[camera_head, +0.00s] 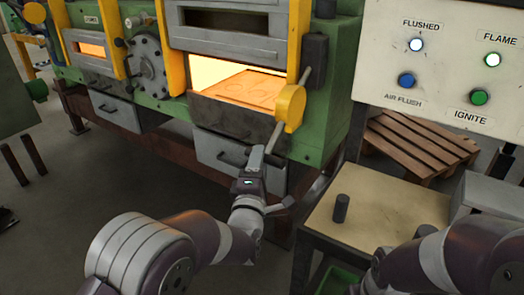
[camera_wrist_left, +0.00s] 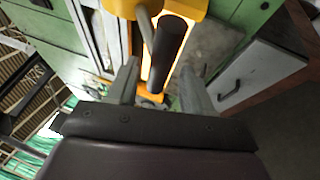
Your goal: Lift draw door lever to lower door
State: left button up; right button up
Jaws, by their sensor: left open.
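The draw door lever has a yellow hub (camera_head: 290,105) on the right side of the furnace's glowing opening, with a dark handle (camera_head: 274,138) hanging down from it. In the left wrist view the dark cylindrical handle (camera_wrist_left: 170,45) points toward my left gripper (camera_wrist_left: 160,84), roughly in line with the gap between its fingers. My left gripper (camera_head: 264,158) is open and sits just below the handle; I cannot tell whether they touch. A grey door panel (camera_head: 235,40) is above the opening, which stands uncovered and shows an orange hearth (camera_head: 245,90). My right gripper is out of view.
A grey drawer (camera_head: 225,157) is below the opening, left of my left gripper. A small table (camera_head: 370,215) with a dark peg (camera_head: 341,208) stands to the right. A control panel (camera_head: 445,60) with lit buttons is above it, and a wooden pallet (camera_head: 415,145) lies behind.

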pick_arm(q)
jog(key=shift+x, duration=2)
